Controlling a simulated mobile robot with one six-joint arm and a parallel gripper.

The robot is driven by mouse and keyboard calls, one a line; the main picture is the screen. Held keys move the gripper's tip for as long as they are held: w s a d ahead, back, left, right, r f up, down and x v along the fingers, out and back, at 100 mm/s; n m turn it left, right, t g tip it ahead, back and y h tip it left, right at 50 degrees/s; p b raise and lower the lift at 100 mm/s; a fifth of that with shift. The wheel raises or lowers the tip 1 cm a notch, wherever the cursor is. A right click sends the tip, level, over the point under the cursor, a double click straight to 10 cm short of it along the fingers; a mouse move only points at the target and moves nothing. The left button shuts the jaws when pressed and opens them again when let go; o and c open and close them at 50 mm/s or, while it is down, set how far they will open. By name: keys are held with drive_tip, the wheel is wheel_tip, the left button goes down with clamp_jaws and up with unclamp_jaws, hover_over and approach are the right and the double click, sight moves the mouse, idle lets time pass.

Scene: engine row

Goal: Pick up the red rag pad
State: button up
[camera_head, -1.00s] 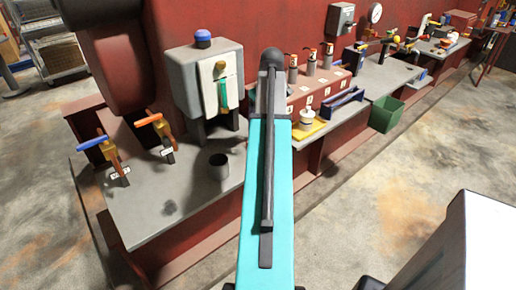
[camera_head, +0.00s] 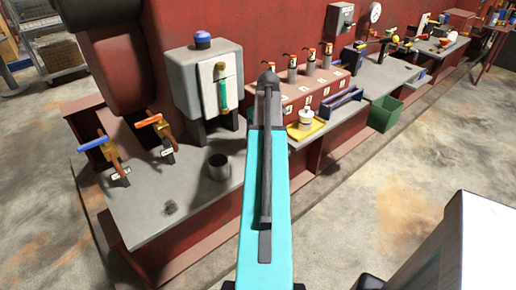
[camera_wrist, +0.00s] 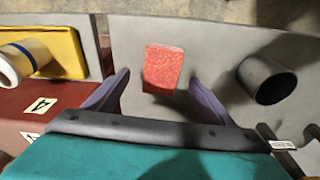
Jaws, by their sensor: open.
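The red rag pad (camera_wrist: 163,68) lies flat on the grey bench top (camera_wrist: 210,40) in the wrist view, between and beyond my fingertips. My gripper (camera_wrist: 160,84) is open, with its two purple fingers spread and nothing held between them. The gap between the fingertips and the pad's height cannot be judged exactly. In the head view the pad does not show, and my arm covers part of the bench.
A dark open cup (camera_wrist: 266,80) stands just right of my right finger; it also shows in the head view (camera_head: 218,167). A yellow tray (camera_wrist: 68,55) with a white container lies to the left. Valves with blue (camera_head: 94,144) and orange handles (camera_head: 148,121) stand on the bench.

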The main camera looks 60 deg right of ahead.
drive_tip(key=shift+w+f+p, duration=0.25)
drive_tip(key=shift+f+p, duration=0.1)
drive_tip(key=shift+f, duration=0.4)
drive_tip(key=shift+w+f+p, duration=0.2)
drive_tip(key=shift+f+p, duration=0.15)
drive_tip(key=shift+f, duration=0.35)
drive_tip(key=shift+w+f, duration=0.15)
drive_tip(key=shift+f, duration=0.95)
drive_tip(key=c, duration=1.2)
drive_tip(key=shift+o, duration=0.2)
drive_tip(key=shift+r, duration=0.2)
